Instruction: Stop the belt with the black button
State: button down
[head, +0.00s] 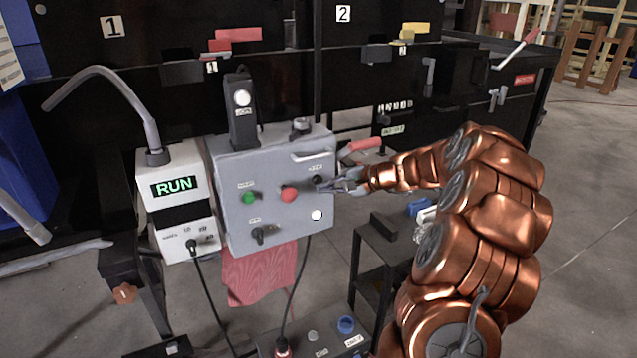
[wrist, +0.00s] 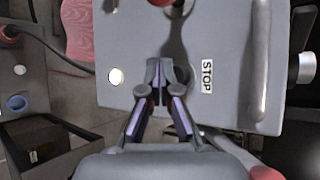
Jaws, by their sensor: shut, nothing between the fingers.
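The grey control box (head: 262,212) carries a black button (head: 318,180) near its right edge, with a small label above it. In the wrist view a STOP label (wrist: 207,76) stands beside a dark round shape, partly hidden behind my fingertips. My gripper (head: 338,185) is shut and empty, its tips close to the black button from the right. The tips also show in the wrist view (wrist: 159,72), slightly left of the label. I cannot tell whether they touch the button.
The control box also has a red button (head: 289,194), a green button (head: 249,198), a white button (head: 316,215) and a black knob (head: 261,235). A handle bar (wrist: 260,62) stands out from its face. A red cloth (head: 258,275) hangs below.

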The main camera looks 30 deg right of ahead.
jog(key=shift+w, duration=0.1)
dwell(0.3)
jog(key=shift+w+d, duration=0.1)
jog(key=shift+w, duration=0.25)
jog(key=shift+w+p, duration=0.3)
jog(key=shift+w, duration=0.2)
dwell(0.9)
jog(key=shift+s, duration=0.95)
jog(key=s, duration=0.1)
jog(key=s+b, duration=0.1)
jog(key=s, duration=0.3)
jog(key=shift+a+b, duration=0.3)
dwell(0.8)
